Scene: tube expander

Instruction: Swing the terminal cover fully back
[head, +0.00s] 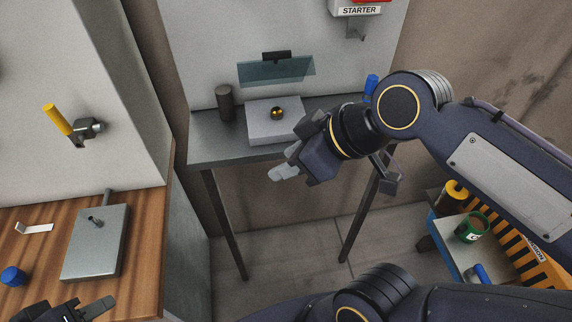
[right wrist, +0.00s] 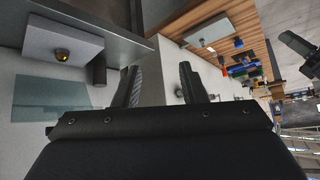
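A translucent teal panel, which looks like the terminal cover (head: 262,72), shows against the white wall panel, above and behind a grey block (head: 258,129) with a brass dome (head: 277,113). A small dark bar (head: 277,55) sits at its upper edge; I cannot make out a hinge. The cover also shows at the left of the right wrist view (right wrist: 50,98). My right gripper (head: 290,152) is open and empty, in front of the metal table and apart from the cover. Its two spread fingers show in the right wrist view (right wrist: 158,84). My left gripper (head: 75,310) is cut off at the bottom left.
A dark cylinder (head: 225,103) stands left of the block on the metal table (head: 205,145). A starter box (head: 358,10) hangs upper right. The wooden bench (head: 150,225) holds a grey plate (head: 95,243) and a blue cap (head: 13,276). A trolley with a green can (head: 471,228) is right.

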